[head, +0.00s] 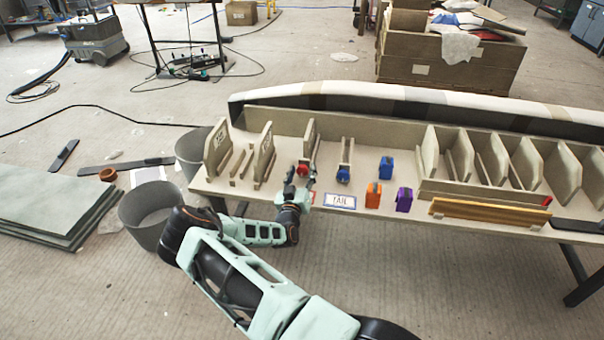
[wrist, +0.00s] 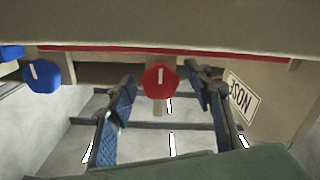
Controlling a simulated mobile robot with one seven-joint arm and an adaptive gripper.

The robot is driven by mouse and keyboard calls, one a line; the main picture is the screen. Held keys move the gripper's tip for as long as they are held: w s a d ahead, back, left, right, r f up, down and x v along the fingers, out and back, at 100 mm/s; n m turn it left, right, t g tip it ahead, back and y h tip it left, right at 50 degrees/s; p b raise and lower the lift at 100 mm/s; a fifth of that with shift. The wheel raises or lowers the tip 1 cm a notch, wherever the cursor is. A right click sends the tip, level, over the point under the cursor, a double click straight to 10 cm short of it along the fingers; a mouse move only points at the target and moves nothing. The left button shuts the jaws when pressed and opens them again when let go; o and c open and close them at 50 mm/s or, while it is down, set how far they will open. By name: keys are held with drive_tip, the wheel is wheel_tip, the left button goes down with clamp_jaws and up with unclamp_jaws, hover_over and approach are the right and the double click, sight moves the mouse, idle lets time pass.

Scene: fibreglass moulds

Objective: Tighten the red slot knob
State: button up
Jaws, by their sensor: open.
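The red slot knob (wrist: 159,81) is a red, many-sided knob with an upright white mark in the wrist view. It also shows in the head view (head: 303,169), at the front of a wooden slot on the table. My gripper (wrist: 161,76) is open, with one blue-padded finger on each side of the red knob. A gap shows between each finger and the knob. In the head view my gripper (head: 302,181) is right at the knob and partly covers the slot below it.
A blue knob (head: 343,175) sits on the neighbouring slot. A TAIL card (head: 340,201) and blue (head: 386,167), orange (head: 373,195) and purple (head: 404,199) blocks stand to the right. A NOSE label (wrist: 241,98) shows in the wrist view. Upright wooden plates (head: 263,155) stand left.

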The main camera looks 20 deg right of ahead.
drive_tip(key=shift+c, duration=0.2)
drive_tip(key=c, duration=1.1)
